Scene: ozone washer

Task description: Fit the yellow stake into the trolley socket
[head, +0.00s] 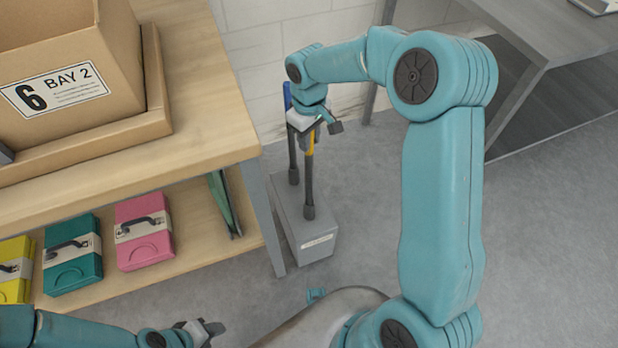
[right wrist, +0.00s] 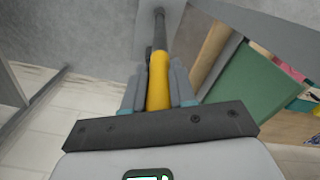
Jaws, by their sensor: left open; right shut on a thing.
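The yellow stake (head: 310,143) has a yellow upper part and a dark shaft. It stands about upright over the front of the grey trolley (head: 318,244). Its shaft runs down to a dark socket (head: 309,212) on the trolley top; I cannot tell how deep it sits. My right gripper (head: 318,124) is shut around the yellow part, which shows between the fingers in the right wrist view (right wrist: 158,80). My left gripper (head: 210,329) is open and empty at the bottom of the head view.
A blue-topped stake (head: 287,96) stands at the trolley's rear. A wooden bench (head: 200,90) at left carries a cardboard bin (head: 75,75); pink (head: 143,231), teal (head: 72,254) and yellow (head: 15,270) cases lie on its lower shelf. A grey table (head: 560,45) is at right. Floor between is clear.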

